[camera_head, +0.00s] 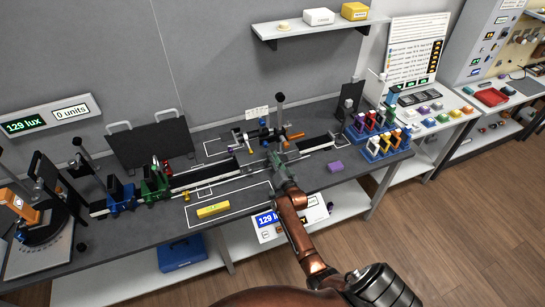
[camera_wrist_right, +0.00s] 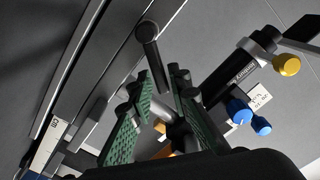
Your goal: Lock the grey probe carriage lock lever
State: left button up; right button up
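In the right wrist view the lever (camera_wrist_right: 152,55) rises just beyond and between the fingertips. My right gripper (camera_head: 277,158) is at the carriage, just in front of the lever. Its two green-padded fingers (camera_wrist_right: 160,92) are apart, with a gap between them; I cannot tell whether either touches the lever. The lower end of the lever is partly hidden by the fingers. My left gripper is not in view.
A black probe body with yellow and blue knobs (camera_wrist_right: 245,75) sits close to the right of the fingers. A yellow block (camera_head: 213,210) and a purple block (camera_head: 335,166) lie on the bench. A blue rack (camera_head: 376,150) stands at right; green and blue holders sit left on the rail.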

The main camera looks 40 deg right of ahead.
jog(key=shift+o, duration=0.9)
jog(key=shift+a, duration=0.1)
jog(key=v, duration=1.2)
